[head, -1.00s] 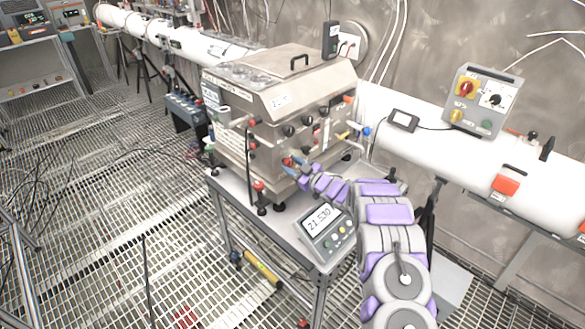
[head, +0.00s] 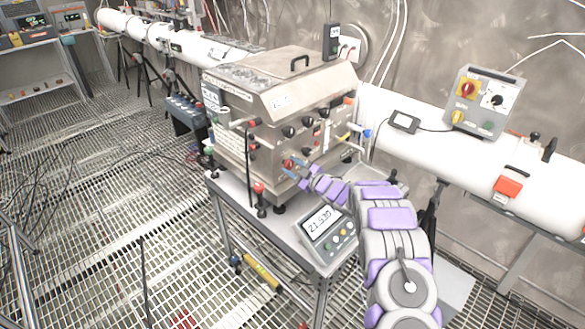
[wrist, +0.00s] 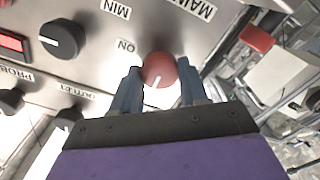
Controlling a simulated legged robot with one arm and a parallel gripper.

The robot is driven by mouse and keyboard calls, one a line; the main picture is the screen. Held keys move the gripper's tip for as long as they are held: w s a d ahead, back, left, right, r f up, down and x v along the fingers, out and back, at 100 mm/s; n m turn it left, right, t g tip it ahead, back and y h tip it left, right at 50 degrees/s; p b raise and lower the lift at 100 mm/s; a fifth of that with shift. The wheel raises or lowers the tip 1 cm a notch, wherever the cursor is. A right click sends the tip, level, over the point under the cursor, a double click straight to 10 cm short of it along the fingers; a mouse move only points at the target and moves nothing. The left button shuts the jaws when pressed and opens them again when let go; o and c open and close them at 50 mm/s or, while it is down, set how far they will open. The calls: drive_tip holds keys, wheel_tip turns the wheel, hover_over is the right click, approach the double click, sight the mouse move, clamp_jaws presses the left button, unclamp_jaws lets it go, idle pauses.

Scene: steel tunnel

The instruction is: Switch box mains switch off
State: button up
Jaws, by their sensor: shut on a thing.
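The switch box (head: 275,120) is a steel cabinet with a sloped lid, standing on a small table. In the wrist view its panel (wrist: 85,12) appears upside down, with printed labels reading "MAIN…" and "ON". A round red knob (wrist: 158,68) with a white mark sits by these labels. The white mark points toward the bottom of the picture, away from the "ON" label. My gripper (wrist: 159,78) has its blue-grey fingers on both sides of the red knob and is shut on it. In the head view my gripper (head: 293,167) is at the front panel's lower part.
Black knobs (wrist: 62,39) and a red display (wrist: 12,43) are beside the red knob. A digital readout (head: 322,232) stands at the table's front, under my arm. A white pipe (head: 455,160) with a grey control box (head: 480,101) runs at the right.

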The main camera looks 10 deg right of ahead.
drive_tip(key=o, duration=0.7)
drive_tip(key=shift+f, duration=0.35)
drive_tip(key=shift+o, duration=0.7)
drive_tip(key=shift+w+f, duration=0.1)
drive_tip(key=shift+w, duration=0.05)
drive_tip(key=shift+o, duration=1.1)
drive_tip(key=shift+r, duration=0.25)
drive_tip(key=shift+r, duration=0.15)
drive_tip(key=shift+r, duration=0.35)
wheel_tip(320, 180, up, 3)
drive_tip(key=shift+d+p, duration=0.1)
drive_tip(key=shift+p, duration=0.5)
drive_tip(key=s+p, duration=0.1)
drive_tip(key=s, duration=1.5)
drive_tip(key=shift+r, duration=0.45)
